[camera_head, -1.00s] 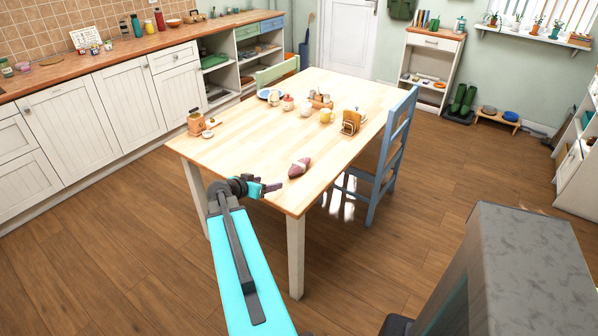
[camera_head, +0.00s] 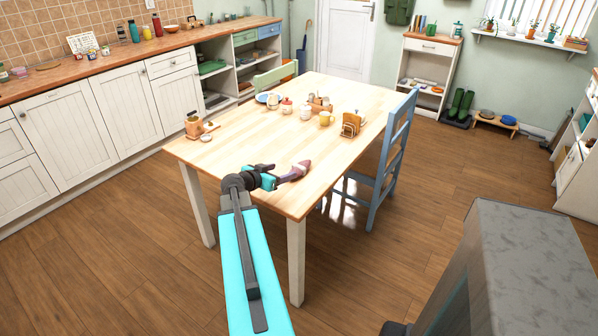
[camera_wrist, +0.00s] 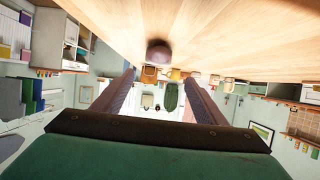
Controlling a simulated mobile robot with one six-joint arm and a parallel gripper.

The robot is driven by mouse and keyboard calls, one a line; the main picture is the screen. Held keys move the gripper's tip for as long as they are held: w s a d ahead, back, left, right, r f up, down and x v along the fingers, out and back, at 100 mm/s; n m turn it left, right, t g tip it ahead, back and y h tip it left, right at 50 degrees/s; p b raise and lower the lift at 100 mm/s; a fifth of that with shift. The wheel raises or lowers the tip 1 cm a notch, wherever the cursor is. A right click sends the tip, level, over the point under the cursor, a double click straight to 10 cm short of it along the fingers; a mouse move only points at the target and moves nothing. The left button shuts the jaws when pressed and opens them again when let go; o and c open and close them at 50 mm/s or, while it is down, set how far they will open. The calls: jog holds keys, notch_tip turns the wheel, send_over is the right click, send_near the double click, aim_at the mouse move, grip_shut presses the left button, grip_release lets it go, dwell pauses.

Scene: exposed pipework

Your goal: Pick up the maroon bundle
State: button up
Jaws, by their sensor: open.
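The maroon bundle (camera_head: 301,168) lies on the wooden table (camera_head: 262,130) near its front right corner. My gripper (camera_head: 286,178) is just to the left of the bundle, low over the table. In the wrist view the picture is upside down, and the bundle (camera_wrist: 159,52) shows end-on as a dark rounded shape against the tabletop. The two fingers of my gripper (camera_wrist: 157,88) are spread apart with nothing between them. The bundle lies ahead of the fingertips, near the middle of the gap. I cannot tell whether a finger touches it.
Beyond the bundle stand a toast rack (camera_head: 351,124), a yellow mug (camera_head: 326,118) and several jars. A wooden holder (camera_head: 194,127) stands at the table's left. A blue chair (camera_head: 390,150) is at the right edge. The table's middle is clear.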

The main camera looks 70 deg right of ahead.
aim_at(298, 166)
jog(key=p+x, duration=0.1)
jog(key=x, duration=0.6)
jog(key=shift+s+d+p, duration=0.1)
jog(key=shift+d+p, duration=0.05)
jog(key=shift+p, duration=0.25)
jog(key=shift+s+d+f, duration=0.1)
jog(key=shift+d+f, duration=0.05)
jog(key=shift+p+x, duration=1.3)
jog(key=shift+x, duration=1.3)
jog(key=shift+s, duration=0.1)
jog(key=c, duration=1.1)
jog(key=shift+c, duration=0.2)
